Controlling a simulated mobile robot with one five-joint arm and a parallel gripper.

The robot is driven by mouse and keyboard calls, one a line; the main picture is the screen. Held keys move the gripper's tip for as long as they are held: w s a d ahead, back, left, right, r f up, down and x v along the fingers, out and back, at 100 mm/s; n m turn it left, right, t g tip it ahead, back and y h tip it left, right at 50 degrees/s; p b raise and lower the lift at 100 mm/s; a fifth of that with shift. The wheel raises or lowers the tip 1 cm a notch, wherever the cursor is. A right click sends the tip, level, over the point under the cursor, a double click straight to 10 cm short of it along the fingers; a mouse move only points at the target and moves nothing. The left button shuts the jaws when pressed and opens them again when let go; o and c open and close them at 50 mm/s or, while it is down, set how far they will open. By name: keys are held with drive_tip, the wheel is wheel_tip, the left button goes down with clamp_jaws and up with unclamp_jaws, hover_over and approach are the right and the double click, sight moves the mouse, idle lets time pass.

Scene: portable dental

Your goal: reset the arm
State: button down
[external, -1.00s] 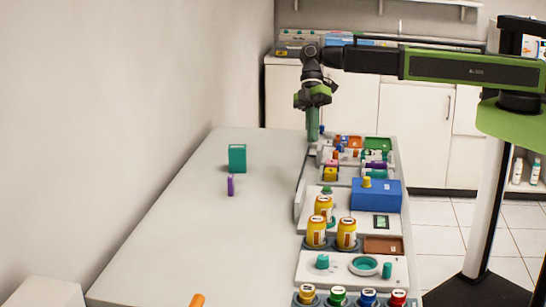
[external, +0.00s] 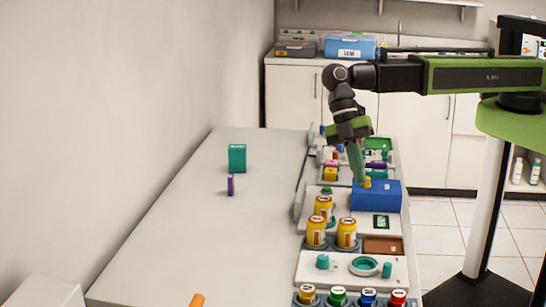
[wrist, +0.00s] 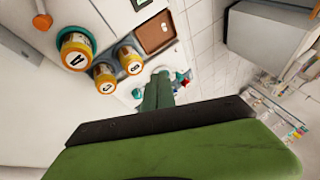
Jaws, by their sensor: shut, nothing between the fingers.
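My gripper (external: 360,181) is shut, its green fingers pointing down and tilted. My arm reaches in from the right above the table.
Yellow jars (external: 316,231) stand on the trays, and also show in the wrist view (wrist: 76,47). A teal box (external: 237,158) and a purple piece (external: 230,185) stand on the table (external: 190,230). The table's left half is mostly clear.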

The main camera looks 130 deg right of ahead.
drive_tip(key=s+a+f+g+h, duration=0.1)
drive_tip(key=s+a, duration=0.2)
drive_tip(key=a, duration=0.4)
drive_tip(key=s+a+f+g+h, duration=0.1)
drive_tip(key=s+a+h, duration=0.15)
drive_tip(key=a, duration=0.45)
drive_tip(key=s+d+m, duration=0.1)
drive_tip(key=m, duration=0.1)
drive_tip(key=s+d+f+m+h, duration=0.1)
drive_tip(key=m, duration=0.1)
drive_tip(key=s+d+m+h, duration=0.1)
drive_tip(key=m, duration=0.1)
drive_tip(key=shift+f+t+h, duration=0.15)
drive_tip(key=shift+t+h, duration=0.1)
drive_tip(key=shift+t, duration=0.15)
